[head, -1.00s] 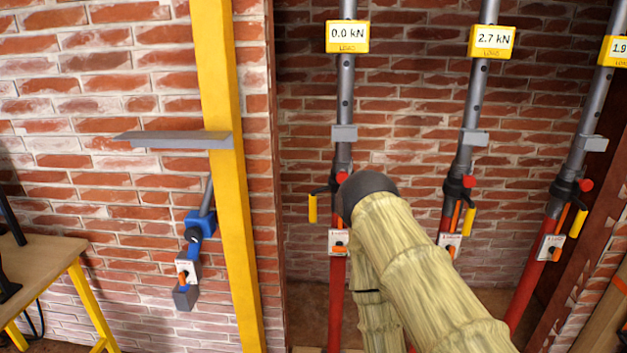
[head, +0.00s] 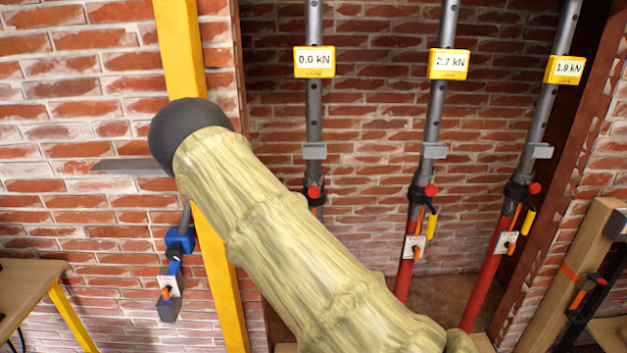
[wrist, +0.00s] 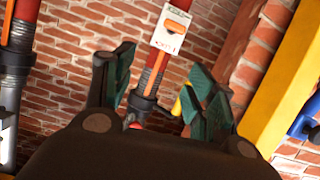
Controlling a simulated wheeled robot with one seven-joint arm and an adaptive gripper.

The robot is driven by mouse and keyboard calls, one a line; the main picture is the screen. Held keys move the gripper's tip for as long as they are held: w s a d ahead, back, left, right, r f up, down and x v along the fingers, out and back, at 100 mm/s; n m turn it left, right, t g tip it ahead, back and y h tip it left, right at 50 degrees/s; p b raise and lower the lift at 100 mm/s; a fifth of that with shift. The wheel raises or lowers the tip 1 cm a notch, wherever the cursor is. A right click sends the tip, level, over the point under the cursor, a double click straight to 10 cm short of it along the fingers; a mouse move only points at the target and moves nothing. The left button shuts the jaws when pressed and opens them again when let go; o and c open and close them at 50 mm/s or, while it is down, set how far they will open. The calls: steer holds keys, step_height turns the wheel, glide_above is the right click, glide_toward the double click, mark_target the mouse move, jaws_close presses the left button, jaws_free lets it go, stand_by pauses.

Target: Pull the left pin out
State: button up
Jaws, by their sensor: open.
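The left prop (head: 314,120) is a grey tube with a yellow box reading 0.0 kN. Its left pin (head: 314,192) shows a red head at the dark collar. My forearm covers the prop's lower part and hides my gripper in the head view. In the wrist view my gripper (wrist: 163,68) is open, with green-padded fingers either side of a red-and-grey prop (wrist: 153,82), apparently the left one, tilted and upside down. A small red bit (wrist: 134,125), perhaps the pin head, shows near the collar, partly hidden by the gripper body. Nothing is visibly held.
The middle prop (head: 437,110) reads 2.7 kN and the right prop (head: 550,110) reads 1.9 kN; each has a red-headed pin. A yellow post (head: 180,60) with a grey shelf (head: 130,167) stands left. A table (head: 30,285) is at lower left.

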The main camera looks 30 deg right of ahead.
mark_target(314, 193)
steer(key=w+d+r+t+h+p, duration=0.1)
steer(key=w+r, duration=0.1)
steer(key=r, duration=0.3)
steer(key=w+d+r+m+t, duration=0.1)
steer(key=w+r, duration=0.2)
steer(key=r, duration=0.3)
steer(key=w+r+t+h+p, duration=0.1)
steer(key=w+r, duration=0.1)
steer(key=r, duration=0.3)
steer(key=shift+t, duration=0.3)
steer(key=p+x, duration=0.4)
steer(key=x, duration=0.5)
steer(key=shift+w+d+r, duration=0.1)
steer(key=shift+d+r, duration=0.05)
steer(key=shift+d, duration=0.05)
steer(key=shift+w+d, duration=0.35)
steer(key=shift+w, duration=0.25)
